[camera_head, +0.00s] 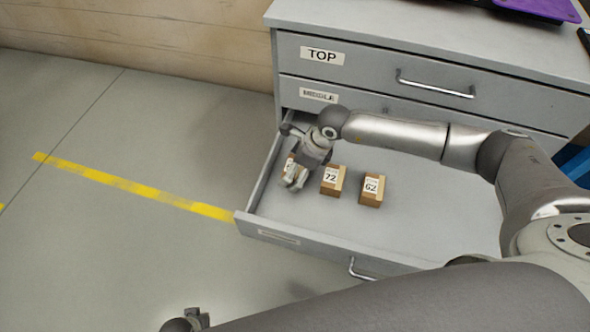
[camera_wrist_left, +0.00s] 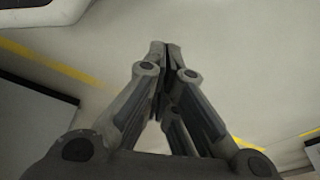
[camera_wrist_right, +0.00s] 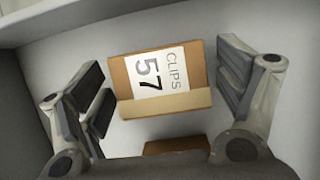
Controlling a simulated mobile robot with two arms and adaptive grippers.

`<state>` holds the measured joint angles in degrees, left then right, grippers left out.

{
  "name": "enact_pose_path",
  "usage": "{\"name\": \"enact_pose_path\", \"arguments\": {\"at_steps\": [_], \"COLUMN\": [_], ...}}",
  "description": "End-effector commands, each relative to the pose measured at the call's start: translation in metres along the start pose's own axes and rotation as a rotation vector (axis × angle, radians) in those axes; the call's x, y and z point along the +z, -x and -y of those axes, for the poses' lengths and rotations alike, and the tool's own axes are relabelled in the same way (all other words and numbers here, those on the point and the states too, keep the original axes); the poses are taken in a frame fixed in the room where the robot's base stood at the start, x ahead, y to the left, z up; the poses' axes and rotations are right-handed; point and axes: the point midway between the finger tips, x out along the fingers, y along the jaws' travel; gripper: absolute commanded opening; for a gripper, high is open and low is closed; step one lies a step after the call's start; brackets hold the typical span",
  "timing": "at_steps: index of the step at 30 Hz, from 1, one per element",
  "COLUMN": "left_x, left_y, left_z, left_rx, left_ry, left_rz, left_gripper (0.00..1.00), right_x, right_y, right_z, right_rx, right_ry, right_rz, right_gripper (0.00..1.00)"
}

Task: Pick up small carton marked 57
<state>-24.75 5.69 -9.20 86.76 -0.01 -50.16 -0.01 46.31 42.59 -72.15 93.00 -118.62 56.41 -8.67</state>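The small carton marked 57 (camera_wrist_right: 160,82) is brown with a white "CLIPS 57" label facing up in the right wrist view. It sits in the open bottom drawer; in the head view my right gripper hides most of it. My right gripper (camera_wrist_right: 165,90) is open, with a finger on either side of the carton and visible gaps to both sides. In the head view the right gripper (camera_head: 295,178) is at the drawer's left end. My left gripper (camera_wrist_left: 165,48) is shut and empty, its fingertips together over the floor.
Cartons marked 72 (camera_head: 332,181) and 62 (camera_head: 371,189) stand to the right in the open drawer (camera_head: 420,215). The drawer walls (camera_head: 258,185) are close to my right gripper. The TOP (camera_head: 370,68) and MIDDLE drawers above are closed. The drawer's right part is clear.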

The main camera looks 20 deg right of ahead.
Motion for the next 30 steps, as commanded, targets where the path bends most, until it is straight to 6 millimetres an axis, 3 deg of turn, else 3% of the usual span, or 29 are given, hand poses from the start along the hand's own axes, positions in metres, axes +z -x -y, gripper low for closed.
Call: {"name": "enact_pose_path", "arguments": {"at_steps": [1, 10, 22, 27, 30], "left_x": [0.001, 0.001, 0.002, 0.008, 0.019], "left_y": [0.0, -0.001, 0.0, -0.003, -0.013], "left_z": [0.0, 0.0, -0.001, -0.001, -0.004], "left_rx": [0.0, 0.0, 0.001, 0.001, 0.006], "left_ry": [0.0, 0.0, -0.001, -0.002, -0.004], "left_rz": [0.001, 0.0, -0.002, 0.005, 0.017], "left_gripper": [0.0, 0.0, 0.0, 0.0, 0.0], "right_x": [0.0, 0.0, 0.004, 0.014, 0.01], "right_y": [0.0, 0.0, 0.009, 0.031, 0.049], "right_z": [0.0, 0.0, 0.001, 0.001, -0.009], "right_rx": [0.0, 0.0, -0.002, -0.002, 0.0], "right_ry": [0.0, 0.0, 0.0, 0.003, 0.003], "right_rz": [0.0, 0.0, 0.003, 0.005, 0.002], "right_gripper": [0.77, 0.39, 0.39, 0.39, 0.39]}}
